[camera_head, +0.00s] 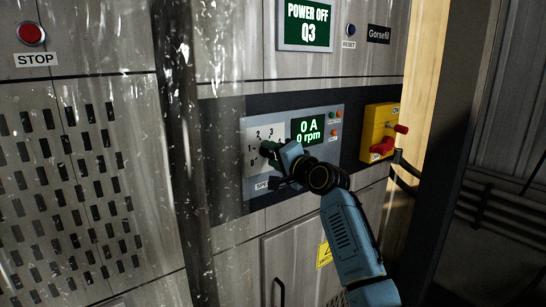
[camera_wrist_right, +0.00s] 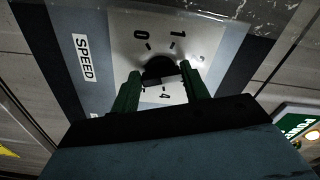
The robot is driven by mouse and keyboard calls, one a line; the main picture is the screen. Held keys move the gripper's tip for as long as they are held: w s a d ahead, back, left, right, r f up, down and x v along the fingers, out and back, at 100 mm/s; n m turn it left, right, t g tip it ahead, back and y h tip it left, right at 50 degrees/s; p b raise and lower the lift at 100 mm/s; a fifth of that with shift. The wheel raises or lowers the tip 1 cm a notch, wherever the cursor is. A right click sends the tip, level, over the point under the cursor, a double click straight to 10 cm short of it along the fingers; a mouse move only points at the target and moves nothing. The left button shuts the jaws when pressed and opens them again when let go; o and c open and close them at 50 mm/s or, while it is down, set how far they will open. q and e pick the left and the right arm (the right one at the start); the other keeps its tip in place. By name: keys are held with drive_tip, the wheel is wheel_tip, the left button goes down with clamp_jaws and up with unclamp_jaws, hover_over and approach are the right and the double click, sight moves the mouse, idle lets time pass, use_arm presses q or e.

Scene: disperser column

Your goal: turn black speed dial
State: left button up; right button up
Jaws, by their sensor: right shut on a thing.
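The black speed dial sits on a pale numbered plate (camera_head: 252,135) on the grey control panel. In the right wrist view the black dial (camera_wrist_right: 160,68) shows between the two green fingers, with 0, 1 and 4 readable around it and a SPEED label (camera_wrist_right: 84,58) beside it. My right gripper (camera_wrist_right: 160,85) is shut on the dial. In the head view my right gripper (camera_head: 268,150) hides most of the dial, so its exact pointer position cannot be told. The panel's display (camera_head: 308,130) reads 0 A and 0 rpm. My left gripper is not in view.
A yellow switch box with a red handle (camera_head: 381,147) is right of the panel. Above is a screen (camera_head: 308,25) reading POWER OFF Q3, with a blue RESET button (camera_head: 350,30). A red STOP button (camera_head: 31,33) is at the upper left.

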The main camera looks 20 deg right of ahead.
drive_tip(key=n, duration=0.4)
drive_tip(key=n+b, duration=0.1)
drive_tip(key=n, duration=0.1)
drive_tip(key=shift+d+f, duration=0.2)
drive_tip(key=shift+f, duration=0.05)
drive_tip(key=n, duration=0.6)
drive_tip(key=shift+w+d, duration=0.1)
drive_tip(key=n, duration=0.4)
drive_tip(key=shift+d+p, duration=0.15)
drive_tip(key=shift+p, duration=0.25)
drive_tip(key=shift+n+p, duration=0.95)
drive_tip(key=shift+n, duration=1.45)
drive_tip(key=o, duration=1)
drive_tip(key=shift+r, duration=0.1)
